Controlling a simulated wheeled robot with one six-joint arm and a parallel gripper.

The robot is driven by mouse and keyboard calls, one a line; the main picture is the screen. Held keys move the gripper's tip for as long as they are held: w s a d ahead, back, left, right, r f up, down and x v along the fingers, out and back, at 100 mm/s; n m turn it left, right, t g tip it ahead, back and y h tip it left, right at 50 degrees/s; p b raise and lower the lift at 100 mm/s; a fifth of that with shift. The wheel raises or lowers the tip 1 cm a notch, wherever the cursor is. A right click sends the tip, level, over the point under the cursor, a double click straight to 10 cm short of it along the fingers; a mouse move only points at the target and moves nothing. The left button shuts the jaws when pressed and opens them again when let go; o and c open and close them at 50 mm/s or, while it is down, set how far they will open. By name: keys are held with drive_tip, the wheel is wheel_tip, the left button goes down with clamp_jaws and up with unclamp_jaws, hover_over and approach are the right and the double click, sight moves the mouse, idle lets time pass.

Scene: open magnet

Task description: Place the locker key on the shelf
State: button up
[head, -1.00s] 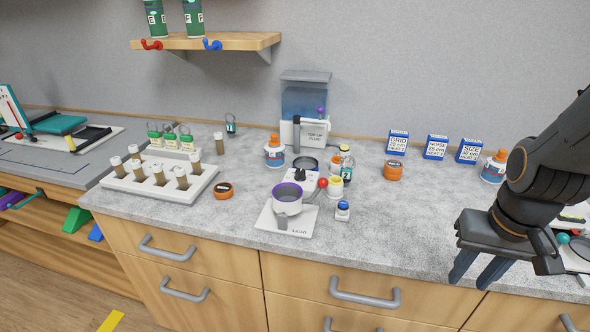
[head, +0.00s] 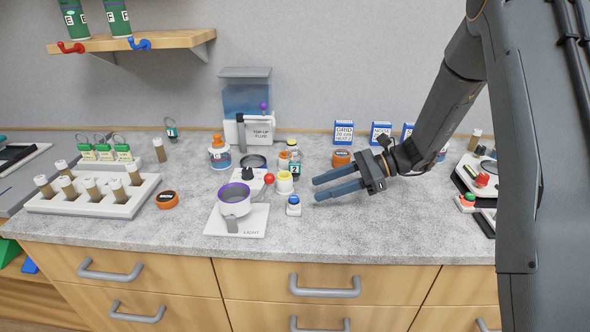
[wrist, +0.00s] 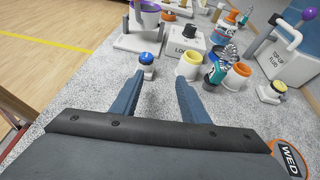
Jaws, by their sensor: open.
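No label reading "locker key" can be made out. A small dark-and-teal tag with a ring (head: 171,130) stands near the back wall, and several green-and-white ringed tags (head: 105,152) stand in a row left of it; which is the locker key I cannot tell. The wooden shelf (head: 150,42) is on the wall at upper left, with green canisters on it and red and blue hooks at its front edge. My gripper (head: 316,188) is open and empty above the counter, pointing left; in the wrist view its fingers (wrist: 159,80) point toward a blue-capped jar (wrist: 146,62).
A vial rack (head: 95,193) fills the counter's left. Counter front right is clear.

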sight(295, 165)
drive_tip(key=w+m+t+y, duration=0.1)
drive_tip(key=w, duration=0.2)
drive_tip(key=w+d+m+t+y, duration=0.1)
drive_tip(key=w, duration=0.2)
drive_tip(key=w+d+r+m+t+y, duration=0.1)
drive_tip(key=w+m+y, duration=0.1)
drive_tip(key=w, duration=0.1)
drive_tip(key=shift+w+d+t, duration=0.15)
drive_tip(key=shift+w+t, duration=0.2)
drive_tip(key=shift+t, duration=0.05)
drive_tip(key=shift+w+a, duration=0.15)
drive_tip(key=shift+a, duration=0.7)
drive_tip(key=a+p, duration=0.3)
drive_tip(key=a, duration=0.2)
drive_tip(key=shift+w, duration=0.2)
drive_tip(key=shift+w+a+f, duration=0.1)
drive_tip(key=shift+w+a, duration=0.05)
drive_tip(key=shift+a, duration=0.25)
drive_tip(key=shift+c, duration=0.3)
clamp_jaws()
